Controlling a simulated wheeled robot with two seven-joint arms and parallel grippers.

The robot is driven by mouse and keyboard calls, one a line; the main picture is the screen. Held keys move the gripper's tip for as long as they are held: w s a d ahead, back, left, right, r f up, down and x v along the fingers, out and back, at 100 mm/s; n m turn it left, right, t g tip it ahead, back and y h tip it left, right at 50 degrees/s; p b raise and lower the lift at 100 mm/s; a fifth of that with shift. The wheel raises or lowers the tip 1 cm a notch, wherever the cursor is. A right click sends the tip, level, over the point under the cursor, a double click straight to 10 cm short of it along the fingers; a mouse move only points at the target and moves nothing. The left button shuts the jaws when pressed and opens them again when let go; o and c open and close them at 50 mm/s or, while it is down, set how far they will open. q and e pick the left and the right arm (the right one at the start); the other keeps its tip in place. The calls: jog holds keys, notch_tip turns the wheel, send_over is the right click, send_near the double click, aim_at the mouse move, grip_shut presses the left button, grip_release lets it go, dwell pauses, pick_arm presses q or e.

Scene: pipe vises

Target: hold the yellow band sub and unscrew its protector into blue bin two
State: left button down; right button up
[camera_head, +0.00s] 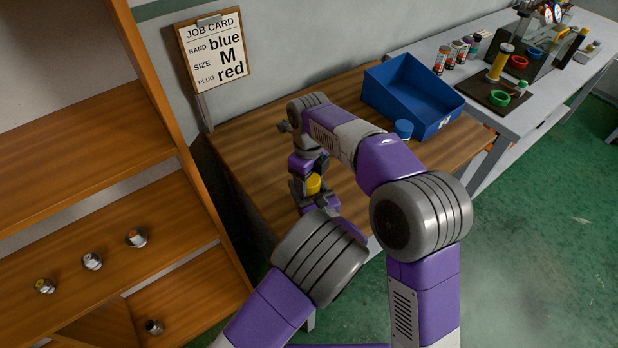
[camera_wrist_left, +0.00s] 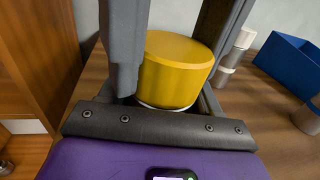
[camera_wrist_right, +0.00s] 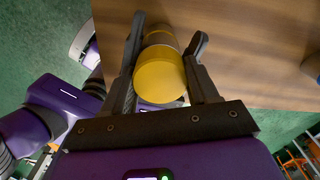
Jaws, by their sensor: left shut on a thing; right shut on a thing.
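The yellow band sub (camera_head: 313,184) is between my two grippers over the near left part of the wooden table. My left gripper (camera_head: 298,190) is shut on it. A wide yellow piece with a pale lower rim (camera_wrist_left: 170,75) fills the space between the left fingers. My right gripper (camera_head: 305,165) reaches in from above and is shut on the yellow protector (camera_wrist_right: 160,75). A greyish section and more yellow show beyond it in the right wrist view. The exact contact points are partly hidden. The blue bin (camera_head: 384,90) stands at the table's far right; its white label is too small to read.
A blue-topped piece (camera_head: 403,129) stands beside the bin. A wooden shelf (camera_head: 60,215) with several small fittings is on the left. A job card (camera_head: 214,50) hangs behind. A grey bench (camera_head: 545,100) with cans and coloured rings is at the right.

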jog(key=o, duration=1.2)
jog(key=shift+c, duration=0.2)
notch_tip(320, 180, up, 4)
jog(key=shift+r, duration=0.3)
jog(key=shift+c, duration=0.5)
notch_tip(320, 180, up, 3)
jog(key=m, duration=0.3)
notch_tip(320, 180, down, 8)
jog(key=shift+r, duration=0.15)
